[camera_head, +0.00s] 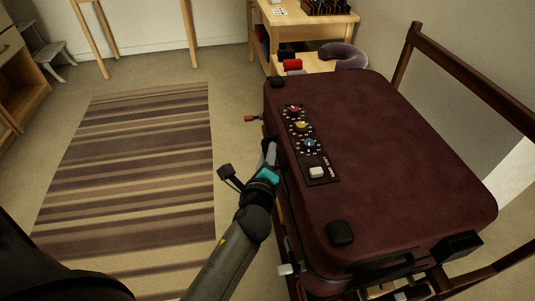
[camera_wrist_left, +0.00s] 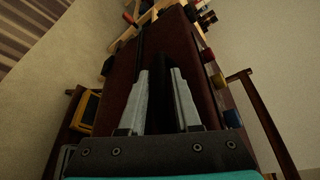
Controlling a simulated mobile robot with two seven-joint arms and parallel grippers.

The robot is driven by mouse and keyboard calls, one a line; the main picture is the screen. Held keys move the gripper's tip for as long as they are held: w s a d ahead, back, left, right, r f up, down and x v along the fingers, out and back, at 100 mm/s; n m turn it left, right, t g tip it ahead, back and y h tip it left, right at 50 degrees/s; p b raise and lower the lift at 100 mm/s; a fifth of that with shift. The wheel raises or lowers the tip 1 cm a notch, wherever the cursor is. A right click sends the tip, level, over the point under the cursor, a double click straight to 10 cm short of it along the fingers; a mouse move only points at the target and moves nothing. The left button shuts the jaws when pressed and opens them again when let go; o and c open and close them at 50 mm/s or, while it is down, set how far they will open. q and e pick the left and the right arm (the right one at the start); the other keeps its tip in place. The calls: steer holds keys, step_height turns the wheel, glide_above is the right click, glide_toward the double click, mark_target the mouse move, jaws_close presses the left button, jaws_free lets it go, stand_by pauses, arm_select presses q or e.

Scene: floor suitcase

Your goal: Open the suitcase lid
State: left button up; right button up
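The dark red suitcase (camera_head: 400,150) lies flat with its lid down on a wooden rack. Its lid carries a black lock panel (camera_head: 312,145) with red, yellow and blue dials and a pale button (camera_head: 318,172). My left gripper (camera_head: 271,150) is at the suitcase's left side, beside the panel. In the left wrist view its two grey fingers (camera_wrist_left: 166,72) are apart, pointing along the red side (camera_wrist_left: 122,75). A dark part shows between them; I cannot tell whether they touch it. My right gripper is not in view.
The wooden rack rail (camera_head: 470,100) rises at right. A wooden shelf unit (camera_head: 310,25) stands behind. The striped rug (camera_head: 140,165) at left is clear.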

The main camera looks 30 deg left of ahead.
arm_select(q)
jaws_close()
stand_by(1.1)
